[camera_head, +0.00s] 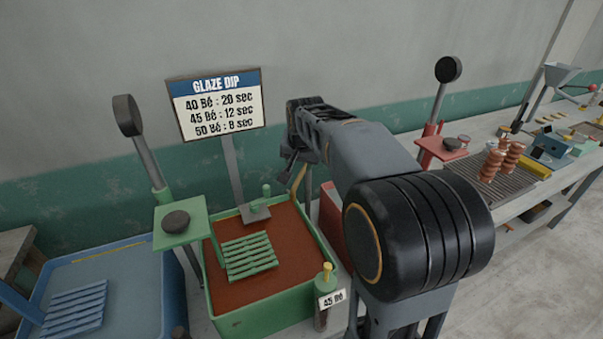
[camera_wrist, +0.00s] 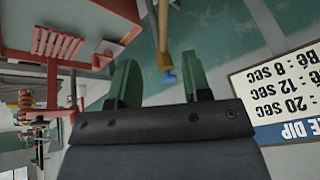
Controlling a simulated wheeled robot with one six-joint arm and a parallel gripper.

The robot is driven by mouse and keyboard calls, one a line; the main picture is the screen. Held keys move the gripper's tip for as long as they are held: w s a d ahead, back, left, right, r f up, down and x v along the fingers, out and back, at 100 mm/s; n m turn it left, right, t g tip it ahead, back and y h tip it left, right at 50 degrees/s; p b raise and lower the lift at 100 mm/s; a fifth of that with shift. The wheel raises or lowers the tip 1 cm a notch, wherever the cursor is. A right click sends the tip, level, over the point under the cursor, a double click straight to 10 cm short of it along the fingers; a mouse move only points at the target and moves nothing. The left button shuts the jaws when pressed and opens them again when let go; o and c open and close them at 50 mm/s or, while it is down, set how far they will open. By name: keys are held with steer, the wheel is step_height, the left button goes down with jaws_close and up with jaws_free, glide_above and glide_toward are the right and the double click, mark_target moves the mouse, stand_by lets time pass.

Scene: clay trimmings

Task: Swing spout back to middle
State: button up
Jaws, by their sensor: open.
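In the head view a short yellow length of pipe (camera_head: 298,180) shows just below my gripper (camera_head: 288,160), behind the green tank; the rest is hidden by my arm. My gripper, also in the wrist view (camera_wrist: 160,80), is open with nothing seen held between the fingers. Whether a finger touches the pipe is not clear.
A green tank (camera_head: 262,322) of brown glaze holds a green rack (camera_head: 250,256). A GLAZE DIP sign (camera_head: 216,103) stands close left of my gripper. A blue tank (camera_head: 150,290) is left, a red tank (camera_head: 336,222) right, partly behind my arm. Lever posts (camera_head: 140,150) rise beside the tanks.

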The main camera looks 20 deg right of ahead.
steer(key=m, duration=0.2)
glide_toward(301, 174)
steer(key=p+x, duration=0.3)
steer(key=x, duration=0.6)
steer(key=shift+s+a, duration=0.1)
steer(key=shift+s, duration=0.05)
jaws_close()
